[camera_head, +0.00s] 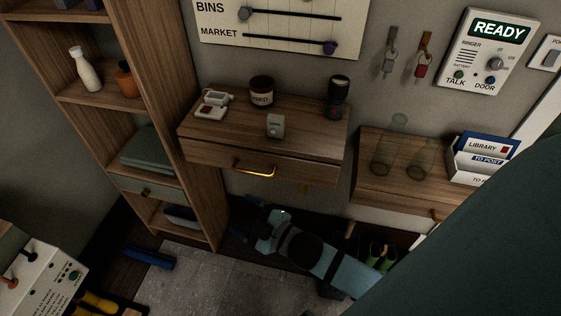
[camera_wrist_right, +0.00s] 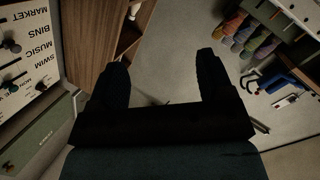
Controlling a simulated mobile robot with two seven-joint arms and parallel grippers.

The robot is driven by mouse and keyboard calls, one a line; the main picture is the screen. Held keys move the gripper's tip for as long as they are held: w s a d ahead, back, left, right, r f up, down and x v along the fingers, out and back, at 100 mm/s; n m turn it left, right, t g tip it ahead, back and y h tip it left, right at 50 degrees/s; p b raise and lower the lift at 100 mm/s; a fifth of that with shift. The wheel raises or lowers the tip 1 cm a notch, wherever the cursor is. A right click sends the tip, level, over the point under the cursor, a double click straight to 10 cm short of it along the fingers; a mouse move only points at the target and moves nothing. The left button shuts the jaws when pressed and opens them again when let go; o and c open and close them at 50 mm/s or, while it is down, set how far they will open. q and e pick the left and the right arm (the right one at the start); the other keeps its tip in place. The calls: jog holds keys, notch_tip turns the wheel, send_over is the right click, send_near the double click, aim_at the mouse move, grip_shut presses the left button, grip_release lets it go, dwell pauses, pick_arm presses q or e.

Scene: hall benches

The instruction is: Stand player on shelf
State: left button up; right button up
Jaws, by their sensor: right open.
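No thing in view is clearly marked as the player. A small grey box-like device (camera_head: 275,125) stands near the front edge of the wall shelf (camera_head: 231,131), which has a drawer with a brass handle. A white device (camera_head: 211,104) lies at that shelf's left end; I cannot tell which of the two is the player. My right gripper (camera_head: 252,223) is below and in front of the drawer, apart from the shelf. In the wrist view the right gripper (camera_wrist_right: 163,72) is open, with nothing between its dark fingers. My left gripper is not in view.
A dark jar (camera_head: 262,91) and a black cylinder (camera_head: 338,96) stand at the back of the shelf. A tall bookcase (camera_head: 179,120) rises on the left. Glass vessels (camera_head: 390,145) and a letter holder (camera_head: 478,162) stand on the right shelf. Bare wood shows around the grey device.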

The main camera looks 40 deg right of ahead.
jog(key=s+d+f+m+g+h, duration=0.25)
jog(key=s+f+m+g, duration=0.35)
jog(key=s+f+m, duration=0.5)
notch_tip(320, 180, up, 10)
jog(key=n+p, duration=0.2)
jog(key=p, duration=1)
jog(key=shift+d+r+n+t+h+p, duration=0.15)
jog(key=shift+d+n+t+h+p, duration=0.15)
jog(key=shift+h+p, duration=0.1)
jog(key=shift+w+r, duration=0.2)
jog(key=shift+r, duration=0.15)
